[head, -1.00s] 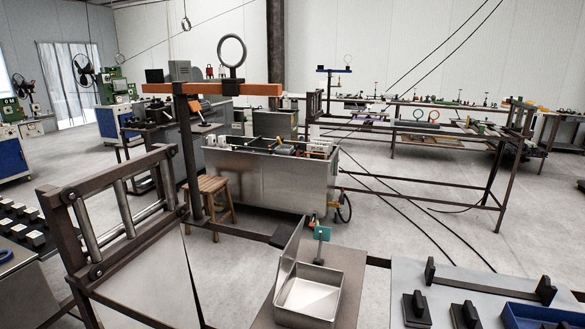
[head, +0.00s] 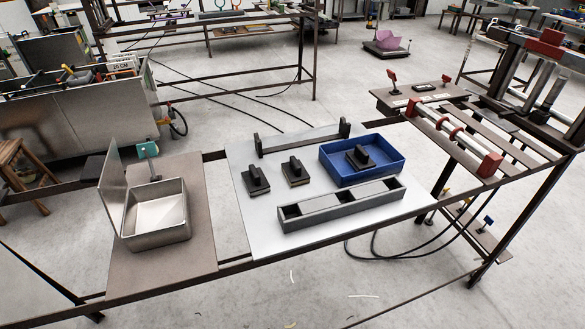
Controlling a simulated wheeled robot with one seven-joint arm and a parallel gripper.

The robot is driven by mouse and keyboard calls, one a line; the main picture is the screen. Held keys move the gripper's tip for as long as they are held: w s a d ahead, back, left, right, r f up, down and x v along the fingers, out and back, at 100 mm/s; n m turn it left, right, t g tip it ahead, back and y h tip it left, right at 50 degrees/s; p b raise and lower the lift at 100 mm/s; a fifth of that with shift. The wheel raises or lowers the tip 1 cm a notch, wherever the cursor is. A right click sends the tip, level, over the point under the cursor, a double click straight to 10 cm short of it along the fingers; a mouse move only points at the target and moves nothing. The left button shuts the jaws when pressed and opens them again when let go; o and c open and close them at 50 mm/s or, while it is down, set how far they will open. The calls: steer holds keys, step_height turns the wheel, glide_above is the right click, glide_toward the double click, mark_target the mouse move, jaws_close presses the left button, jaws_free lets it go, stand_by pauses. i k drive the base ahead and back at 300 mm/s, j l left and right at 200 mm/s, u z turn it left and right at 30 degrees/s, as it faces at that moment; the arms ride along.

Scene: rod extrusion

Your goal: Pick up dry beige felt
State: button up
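Several small pads with black handles stand on a pale work board. One at the left (head: 257,184) looks dark all over. The one beside it (head: 296,173) shows a thin tan edge under its black top, which may be beige felt. Another black-handled pad (head: 360,157) sits inside a blue tray (head: 374,178). The felt on the undersides is mostly hidden, and I cannot tell wet from dry. My gripper is not in view.
A grey three-compartment holder (head: 342,208) lies in front of the tray. An open metal box with raised lid (head: 157,225) stands at left. A low dark rack (head: 303,140) is behind the pads. The pale board (head: 262,228) is bare at front left.

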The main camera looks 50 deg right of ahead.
mark_target(295, 172)
steer(key=i+l+z, duration=0.1)
steer(key=z, duration=0.4)
steer(key=i+l+z, duration=0.1)
steer(key=z, duration=0.4)
steer(key=i+l+z, duration=0.15)
steer(key=z, duration=0.35)
